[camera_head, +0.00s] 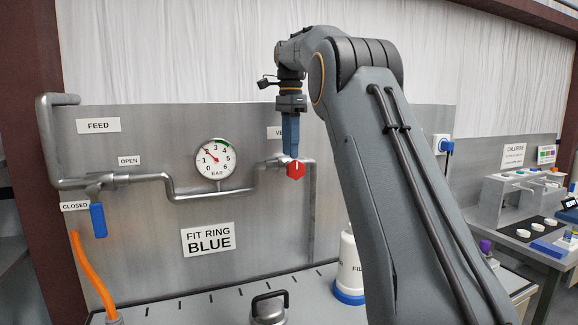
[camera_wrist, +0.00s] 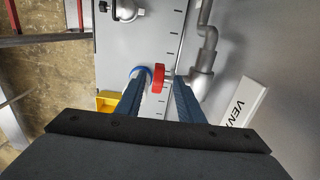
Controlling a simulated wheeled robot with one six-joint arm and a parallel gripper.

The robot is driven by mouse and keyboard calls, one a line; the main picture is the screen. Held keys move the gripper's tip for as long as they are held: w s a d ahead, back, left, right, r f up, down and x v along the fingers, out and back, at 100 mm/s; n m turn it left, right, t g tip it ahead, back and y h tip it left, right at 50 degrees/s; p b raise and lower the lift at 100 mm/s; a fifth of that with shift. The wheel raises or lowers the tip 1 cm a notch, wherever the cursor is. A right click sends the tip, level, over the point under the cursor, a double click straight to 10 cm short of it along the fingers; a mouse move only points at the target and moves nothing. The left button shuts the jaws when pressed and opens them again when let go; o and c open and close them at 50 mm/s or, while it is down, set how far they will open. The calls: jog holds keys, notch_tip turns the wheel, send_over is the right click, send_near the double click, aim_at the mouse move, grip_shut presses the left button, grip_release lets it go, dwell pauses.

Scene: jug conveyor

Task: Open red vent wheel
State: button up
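The red vent wheel (camera_head: 296,170) sits on a pipe fitting on the grey panel, below the partly hidden vent label (camera_head: 275,132). My gripper (camera_head: 291,156) points down just above the wheel, and one blue finger hides the other in the head view. In the wrist view my gripper (camera_wrist: 159,80) is open, with a finger on each side of the red wheel (camera_wrist: 159,77) and the right finger closer to it. I cannot tell whether either finger touches the wheel.
A pressure gauge (camera_head: 215,159) has its needle up-left. A blue lever (camera_head: 98,220) hangs down near the closed label (camera_head: 75,206). A white canister (camera_head: 349,265) with a blue base stands below right of the wheel.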

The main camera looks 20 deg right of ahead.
aim_at(292, 161)
jog(key=f+p, duration=0.2)
jog(key=f, duration=0.4)
jog(key=shift+d+f, duration=0.2)
jog(key=shift+c, duration=0.4)
grip_shut()
